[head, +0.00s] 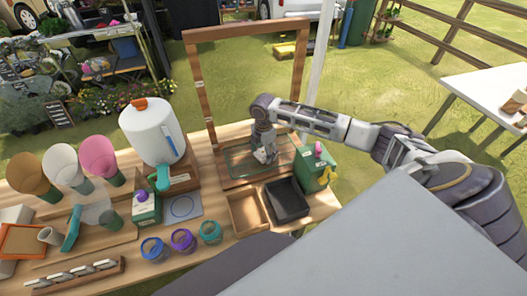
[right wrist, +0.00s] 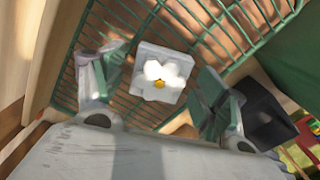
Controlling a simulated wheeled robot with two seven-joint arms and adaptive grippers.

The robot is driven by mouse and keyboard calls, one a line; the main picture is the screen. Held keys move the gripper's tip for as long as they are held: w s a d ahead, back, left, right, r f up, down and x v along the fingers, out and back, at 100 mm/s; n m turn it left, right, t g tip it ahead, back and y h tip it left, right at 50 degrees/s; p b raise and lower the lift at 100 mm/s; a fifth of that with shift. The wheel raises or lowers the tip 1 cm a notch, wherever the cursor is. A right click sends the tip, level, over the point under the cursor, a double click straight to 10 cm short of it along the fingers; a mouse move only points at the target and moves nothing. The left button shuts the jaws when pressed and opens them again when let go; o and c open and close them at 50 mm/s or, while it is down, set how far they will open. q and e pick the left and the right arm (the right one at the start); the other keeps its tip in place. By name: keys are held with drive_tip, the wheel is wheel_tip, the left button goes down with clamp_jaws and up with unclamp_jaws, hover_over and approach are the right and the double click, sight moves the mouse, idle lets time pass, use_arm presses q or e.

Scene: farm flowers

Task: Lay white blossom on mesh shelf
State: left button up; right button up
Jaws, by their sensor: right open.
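The white blossom (right wrist: 155,75), with a yellow centre and a pale square backing, shows in the right wrist view. It lies over the green wire mesh shelf (right wrist: 120,103) and appears to rest on it. My right gripper (right wrist: 160,84) is open, with one finger on each side of the blossom and a gap to both. In the head view my right gripper (head: 265,151) points down over the mesh shelf (head: 236,159), inside the wooden frame. It largely hides the blossom there. My left gripper is not in view.
The tall wooden frame (head: 199,101) rises around the shelf. A green box (head: 316,166) stands right of it, and a brown tray (head: 247,210) and a black tray (head: 287,198) stand in front. A white dispenser (head: 149,134) is at the left. Several jars line the front edge.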

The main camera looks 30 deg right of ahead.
sight(263, 153)
drive_tip(key=shift+r, duration=0.1)
wheel_tip(263, 153, up, 12)
idle(0.7)
idle(0.4)
